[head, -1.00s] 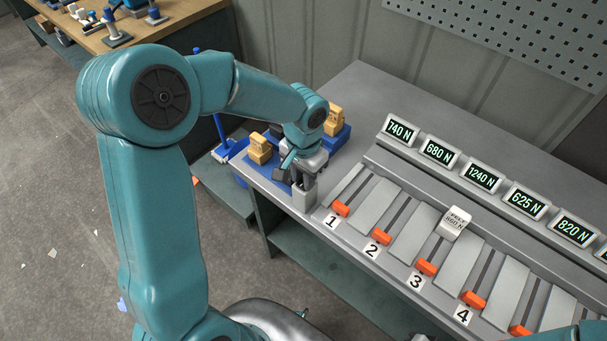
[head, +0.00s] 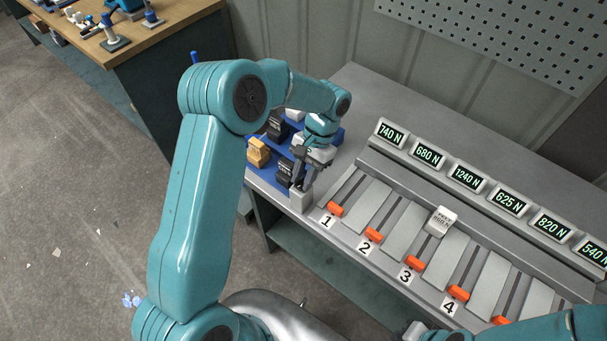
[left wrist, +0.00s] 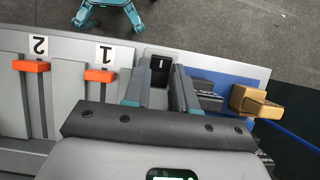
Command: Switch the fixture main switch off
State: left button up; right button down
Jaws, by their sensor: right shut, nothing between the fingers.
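The fixture main switch is a small light grey box (head: 300,199) at the near left corner of the bench. In the left wrist view its black rocker (left wrist: 160,71) with a white line mark faces the camera. My left gripper (head: 297,180) is just above the box, pointing down. In the left wrist view its two fingers (left wrist: 161,82) stand apart on either side of the rocker, with nothing held; contact cannot be told. My right gripper (head: 413,329) shows only in part at the bottom edge, below the bench front; its fingertips are hard to make out.
A blue tray (head: 263,178) with black and tan blocks lies left of the switch. Numbered lanes with orange tabs (head: 335,209) run right, below force displays (head: 428,156). A white block (head: 440,221) sits among the lanes. Open floor lies left.

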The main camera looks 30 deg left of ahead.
pick_arm(q)
jog(key=o, duration=0.4)
jog(key=shift+r, duration=0.1)
jog(key=shift+c, duration=0.2)
jog(key=shift+w, duration=0.1)
jog(key=v, duration=1.6)
jog(key=shift+r+b, duration=0.15)
jog(key=shift+b, duration=0.15)
